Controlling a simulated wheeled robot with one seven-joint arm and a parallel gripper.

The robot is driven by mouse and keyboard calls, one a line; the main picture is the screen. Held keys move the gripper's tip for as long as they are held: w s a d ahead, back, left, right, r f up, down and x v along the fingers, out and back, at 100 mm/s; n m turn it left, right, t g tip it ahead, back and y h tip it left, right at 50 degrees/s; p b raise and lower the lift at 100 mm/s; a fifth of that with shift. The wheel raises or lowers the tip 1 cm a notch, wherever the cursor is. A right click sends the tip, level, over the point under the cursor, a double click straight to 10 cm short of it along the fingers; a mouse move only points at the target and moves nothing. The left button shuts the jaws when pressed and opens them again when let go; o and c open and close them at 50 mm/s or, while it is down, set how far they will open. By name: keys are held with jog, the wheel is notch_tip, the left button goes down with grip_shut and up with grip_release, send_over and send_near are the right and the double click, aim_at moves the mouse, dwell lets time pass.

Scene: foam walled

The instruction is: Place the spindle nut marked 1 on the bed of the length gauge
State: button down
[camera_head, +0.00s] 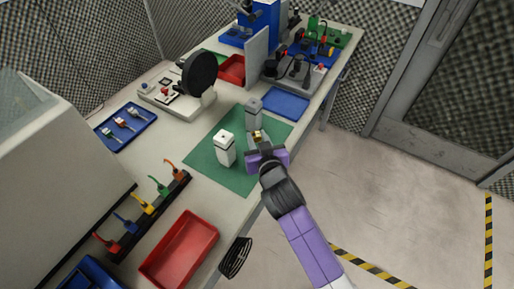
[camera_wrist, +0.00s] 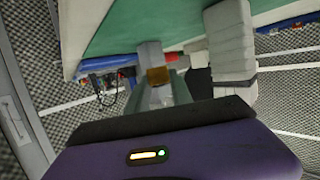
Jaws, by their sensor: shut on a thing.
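My gripper (camera_head: 257,138) is shut on a small brass-coloured piece, likely the spindle nut (camera_head: 257,134). In the wrist view the nut (camera_wrist: 158,77) sits between the fingertips of my gripper (camera_wrist: 160,88); no number is readable on it. The gripper is over the right edge of the green mat (camera_head: 207,163), just in front of an upright grey block (camera_head: 254,113). A white upright block (camera_head: 225,149) with a dark band stands on the mat to the left. I cannot tell which thing is the length gauge or see its bed.
A white machine with a black disc (camera_head: 200,73) stands behind the mat. A blue tray (camera_head: 286,104) lies to the back right, a red tray (camera_head: 181,250) at the front. A rack of coloured-handled tools (camera_head: 150,215) and a blue tray with tools (camera_head: 126,127) are to the left.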

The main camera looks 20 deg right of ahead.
jog(key=shift+f, duration=2.55)
jog(key=shift+f+b, duration=0.15)
jog(key=shift+b, duration=0.2)
jog(key=c, duration=1.1)
grip_release()
jog(key=shift+r, duration=0.2)
jog(key=shift+s+a, duration=0.1)
jog(key=shift+s, duration=0.3)
jog(key=b+v, duration=0.1)
jog(key=v, duration=1)
jog(key=shift+s+r, duration=0.1)
